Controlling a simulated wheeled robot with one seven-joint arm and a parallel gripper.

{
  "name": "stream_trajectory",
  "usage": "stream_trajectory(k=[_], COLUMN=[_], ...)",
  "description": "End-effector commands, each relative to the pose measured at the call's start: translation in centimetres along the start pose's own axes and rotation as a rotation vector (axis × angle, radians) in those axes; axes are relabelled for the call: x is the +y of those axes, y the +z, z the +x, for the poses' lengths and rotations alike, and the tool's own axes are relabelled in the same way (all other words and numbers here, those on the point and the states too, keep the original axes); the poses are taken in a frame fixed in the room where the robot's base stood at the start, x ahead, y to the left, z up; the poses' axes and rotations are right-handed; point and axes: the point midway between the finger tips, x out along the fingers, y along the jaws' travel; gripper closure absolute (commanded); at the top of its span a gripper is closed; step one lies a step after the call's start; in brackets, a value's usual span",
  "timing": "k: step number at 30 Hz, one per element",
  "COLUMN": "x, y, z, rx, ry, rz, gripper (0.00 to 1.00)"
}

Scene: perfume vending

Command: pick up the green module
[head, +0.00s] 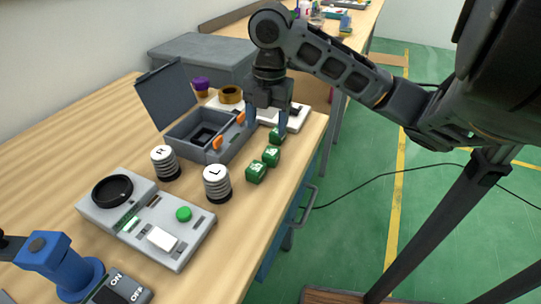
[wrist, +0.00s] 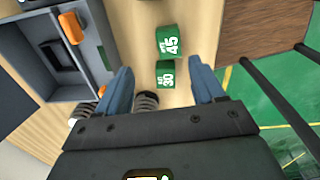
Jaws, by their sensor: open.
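Three small green modules stand in a row near the right edge of the wooden table: a front one (head: 256,172), a middle one (head: 271,156) and a back one (head: 276,135). In the wrist view two show, one marked 45 (wrist: 168,41) and one marked 30 (wrist: 166,74); the third is not seen there. My gripper (head: 267,122) is open and empty, pointing down above the back end of the row. Its right finger partly overlaps the back module in the head view. In the wrist view, the 30 module appears between the spread fingers of my gripper (wrist: 160,72).
An open grey box (head: 183,128) with orange latches stands left of the modules. Two ribbed cylinders marked R (head: 165,162) and L (head: 217,184) stand nearer. A grey device (head: 146,217) with a green button lies in front. The table drops off at right.

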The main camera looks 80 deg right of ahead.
Motion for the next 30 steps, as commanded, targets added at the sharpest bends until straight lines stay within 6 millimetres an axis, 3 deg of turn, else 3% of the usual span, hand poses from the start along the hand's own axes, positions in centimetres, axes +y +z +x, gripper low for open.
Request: stream_trajectory(k=[4,21,30], x=[-1.5,-1.4,-1.4], y=[0.9,0.1,0.1], z=[0.6,7.2,7.8], rx=[-0.011,-0.010,-0.012], ry=[-0.047,-0.044,-0.043], rz=[-0.004,-0.004,-0.005], gripper=[0.32,0.32,0.32])
